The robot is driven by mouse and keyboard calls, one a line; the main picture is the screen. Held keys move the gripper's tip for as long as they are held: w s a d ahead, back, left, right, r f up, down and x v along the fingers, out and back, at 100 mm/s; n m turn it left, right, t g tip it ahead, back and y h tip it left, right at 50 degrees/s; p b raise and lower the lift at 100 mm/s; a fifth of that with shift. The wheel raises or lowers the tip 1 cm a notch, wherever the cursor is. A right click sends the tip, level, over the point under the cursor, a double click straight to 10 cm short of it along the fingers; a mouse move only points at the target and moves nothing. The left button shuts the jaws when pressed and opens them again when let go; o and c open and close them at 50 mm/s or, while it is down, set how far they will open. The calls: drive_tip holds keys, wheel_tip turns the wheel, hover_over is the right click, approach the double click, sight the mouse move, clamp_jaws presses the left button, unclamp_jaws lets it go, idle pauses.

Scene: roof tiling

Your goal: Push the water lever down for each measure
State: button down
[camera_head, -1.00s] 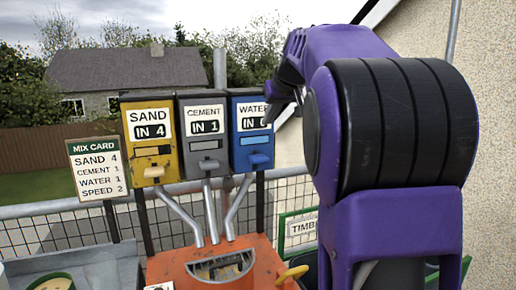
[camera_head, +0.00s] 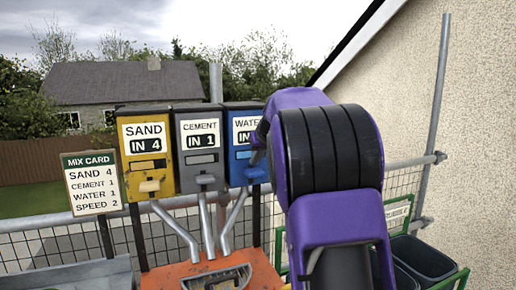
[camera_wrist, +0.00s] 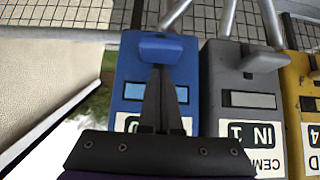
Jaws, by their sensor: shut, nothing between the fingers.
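The blue water box (camera_head: 243,122) stands at the right end of the row of three dispensers. Its blue lever (camera_head: 256,175) sticks out at the front, partly hidden by my arm. In the wrist view, which is upside down, the lever (camera_wrist: 160,47) shows at the outlet end of the water box (camera_wrist: 128,75). My gripper (camera_wrist: 160,70) is shut and empty, its dark fingertips in line with the lever. I cannot tell whether they touch it. My fingers and arm cover part of the water counter, so its number is unclear. The mix card (camera_head: 92,182) reads water 1.
The grey cement box (camera_head: 201,135) reads IN 1 and the yellow sand box (camera_head: 146,135) reads IN 4. Metal chutes run down to the orange mixer (camera_head: 215,272). A rail and mesh stand behind. Dark bins (camera_head: 425,262) are at the right by the wall.

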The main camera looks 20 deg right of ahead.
sight(256, 172)
drive_tip(key=shift+f, duration=0.7)
drive_tip(key=shift+f+b, duration=1.5)
drive_tip(key=shift+f, duration=0.4)
drive_tip(key=shift+r, duration=0.1)
drive_tip(key=shift+r+p, duration=0.35)
drive_tip(key=shift+p, duration=0.05)
drive_tip(key=w+r+p+v, duration=0.1)
drive_tip(key=v, duration=1.1)
drive_tip(key=shift+w+r+p, duration=0.2)
drive_tip(key=shift+r+p, duration=0.2)
drive_tip(key=shift+r, duration=0.15)
